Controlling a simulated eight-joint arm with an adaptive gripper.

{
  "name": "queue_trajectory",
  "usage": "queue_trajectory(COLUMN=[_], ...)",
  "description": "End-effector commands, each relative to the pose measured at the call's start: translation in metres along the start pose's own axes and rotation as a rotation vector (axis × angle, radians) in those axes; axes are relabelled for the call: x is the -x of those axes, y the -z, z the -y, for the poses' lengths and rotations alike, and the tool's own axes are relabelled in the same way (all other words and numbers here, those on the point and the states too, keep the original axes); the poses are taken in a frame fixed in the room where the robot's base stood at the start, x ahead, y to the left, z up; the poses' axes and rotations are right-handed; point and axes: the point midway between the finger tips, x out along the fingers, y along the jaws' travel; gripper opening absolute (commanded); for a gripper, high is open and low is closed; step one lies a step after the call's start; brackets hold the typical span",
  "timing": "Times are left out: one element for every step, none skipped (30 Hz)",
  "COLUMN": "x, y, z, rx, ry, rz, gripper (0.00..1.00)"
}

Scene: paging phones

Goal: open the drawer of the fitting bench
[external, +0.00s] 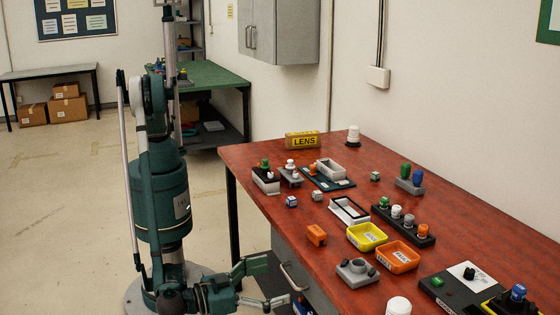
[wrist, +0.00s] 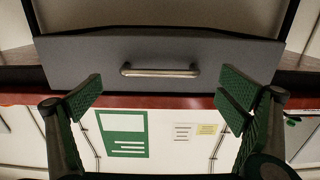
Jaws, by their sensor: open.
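The fitting bench (external: 345,182) has a red top, with a grey drawer front (external: 283,247) below its near left edge. The drawer's metal bar handle (external: 297,279) partly shows behind my gripper in the external view. My green-fingered gripper (external: 270,282) is open and empty beside the drawer front. In the wrist view, the grey drawer front (wrist: 80,62) faces me and its handle (wrist: 160,71) lies horizontal, centred between the spread fingers of my gripper (wrist: 162,98). Neither finger visibly touches the handle. The drawer looks shut in the external view.
The bench top carries several small parts, a yellow tray (external: 366,237), an orange tray (external: 398,257) and a yellow LENS block (external: 302,140). A green-topped bench (external: 215,76) stands behind. The floor (external: 60,200) left of my arm is clear.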

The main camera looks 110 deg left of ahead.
Motion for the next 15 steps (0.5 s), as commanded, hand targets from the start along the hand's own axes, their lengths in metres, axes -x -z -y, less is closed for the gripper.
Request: queue_trajectory(x=[-0.007,-0.011,-0.016,-0.02,-0.023,-0.026,-0.029,-0.032,-0.035,-0.036,-0.038,-0.04,-0.041,-0.042,-0.042], y=[-0.001,-0.001,-0.001,-0.001,-0.001,-0.001,-0.001,-0.001,-0.001,-0.001,-0.001,-0.001,-0.001,0.0,0.0], z=[0.0,0.0,0.0,0.001,0.0,0.0,0.0,0.0,0.0,0.0,0.0,0.0,0.0,0.0,0.0], rx=[0.0,0.0,0.0,0.0,0.0,0.0,0.0,0.0,0.0,0.0,0.0,0.0,0.0,0.0,0.0], ry=[0.001,0.001,0.001,0.002,0.002,0.001,0.001,0.0,0.0,0.0,0.0,0.0,0.0,0.0,0.0], rz=[0.0,0.0,0.0,0.0,0.0,0.0,0.0,0.0,0.0,0.0,0.0,0.0,0.0,0.0,0.0], gripper=[0.96,0.96,0.96,0.96,0.96,0.96,0.96,0.96,0.96,0.96,0.96,0.96,0.96,0.96,0.96])
